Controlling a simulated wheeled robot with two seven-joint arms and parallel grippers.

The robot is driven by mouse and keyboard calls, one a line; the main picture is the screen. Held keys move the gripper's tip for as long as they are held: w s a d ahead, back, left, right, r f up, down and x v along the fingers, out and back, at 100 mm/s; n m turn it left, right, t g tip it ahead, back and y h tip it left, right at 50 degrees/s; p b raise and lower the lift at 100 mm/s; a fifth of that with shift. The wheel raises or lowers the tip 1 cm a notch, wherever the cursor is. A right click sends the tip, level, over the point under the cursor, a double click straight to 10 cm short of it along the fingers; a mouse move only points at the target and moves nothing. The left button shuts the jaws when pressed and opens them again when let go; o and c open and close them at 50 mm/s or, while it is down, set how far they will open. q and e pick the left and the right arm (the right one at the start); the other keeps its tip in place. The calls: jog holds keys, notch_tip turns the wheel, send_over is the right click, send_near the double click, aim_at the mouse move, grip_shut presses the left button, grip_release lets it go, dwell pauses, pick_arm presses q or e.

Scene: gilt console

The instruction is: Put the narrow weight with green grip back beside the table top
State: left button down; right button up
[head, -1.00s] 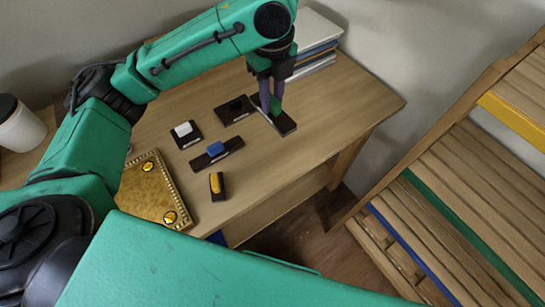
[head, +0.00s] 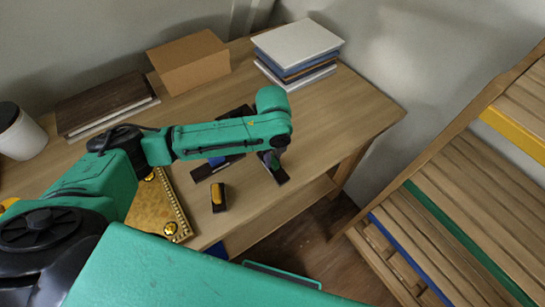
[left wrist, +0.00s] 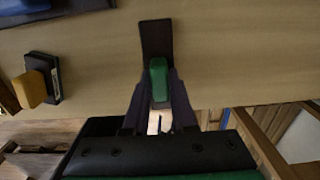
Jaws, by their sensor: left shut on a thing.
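The narrow weight with green grip is a dark flat bar with a green block on it. In the head view its bar (head: 278,176) is near the table's front edge, partly hidden by my arm. In the left wrist view the green grip (left wrist: 158,75) is between the fingers of my left gripper (left wrist: 158,98), with the bar stretching away beyond. My left gripper also shows in the head view (head: 270,158), shut on the grip. I cannot tell whether the bar touches the wood. My right gripper is not in view.
A gilt panel (head: 146,204) lies left. A yellow-grip weight (head: 218,196) stands between it and my gripper; a blue-grip weight (head: 203,173) is partly hidden behind my arm. A box (head: 190,63) and books (head: 298,50) stand at the back. The table's right side is clear.

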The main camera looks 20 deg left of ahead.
aim_at(273, 159)
pick_arm(q)
jog(key=shift+f, duration=0.1)
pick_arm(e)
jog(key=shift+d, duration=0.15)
pick_arm(q)
jog(key=c, duration=0.7)
grip_release()
jog(key=shift+s, duration=0.1)
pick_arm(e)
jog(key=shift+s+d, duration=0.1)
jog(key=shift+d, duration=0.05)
pick_arm(q)
notch_tip(273, 159, up, 12)
jog(key=shift+r+b, duration=0.15)
jog(key=shift+b, duration=0.6)
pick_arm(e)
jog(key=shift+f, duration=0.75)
